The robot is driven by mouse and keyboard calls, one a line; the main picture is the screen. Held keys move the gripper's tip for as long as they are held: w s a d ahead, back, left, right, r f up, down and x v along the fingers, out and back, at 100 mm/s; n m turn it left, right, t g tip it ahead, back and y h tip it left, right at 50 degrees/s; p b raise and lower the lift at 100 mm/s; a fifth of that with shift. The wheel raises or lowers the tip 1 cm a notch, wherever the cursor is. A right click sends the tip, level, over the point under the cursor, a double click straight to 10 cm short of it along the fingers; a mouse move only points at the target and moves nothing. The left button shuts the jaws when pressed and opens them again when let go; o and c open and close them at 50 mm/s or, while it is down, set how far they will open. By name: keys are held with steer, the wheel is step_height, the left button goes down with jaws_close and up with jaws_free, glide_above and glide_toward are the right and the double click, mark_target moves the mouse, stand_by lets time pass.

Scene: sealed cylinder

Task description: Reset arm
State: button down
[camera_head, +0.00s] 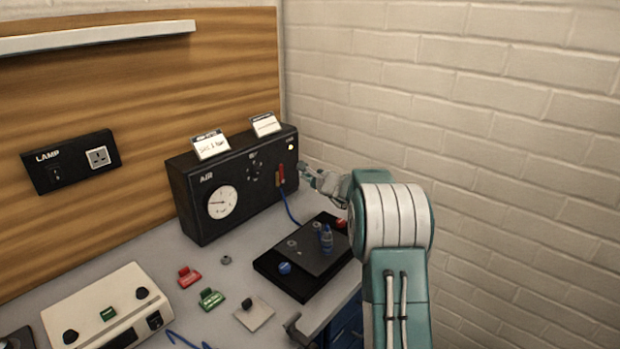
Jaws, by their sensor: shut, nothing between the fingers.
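My arm, teal and white, rises at the right of the head view. My gripper (306,170) is small in the picture, just right of the black AIR box (200,185) and above the bench. It is shut with nothing held. Whether its tip touches the box's right end I cannot tell. The AIR box has a round white gauge, a red and orange part near its right end, and two white cards on top. A blue hose (290,208) runs down from it towards a black base plate (300,283) with a blue upright piece (327,240). My arm hides the area behind it.
On the grey bench (150,250) lie a red clip-like piece (188,277), a green one (210,299) and a pale square plate (254,313). A cream box (105,308) stands at front left. A black LAMP panel (70,163) is on the wooden wall. A brick wall (520,150) bounds the right.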

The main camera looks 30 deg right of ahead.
steer(key=shift+v, duration=0.95)
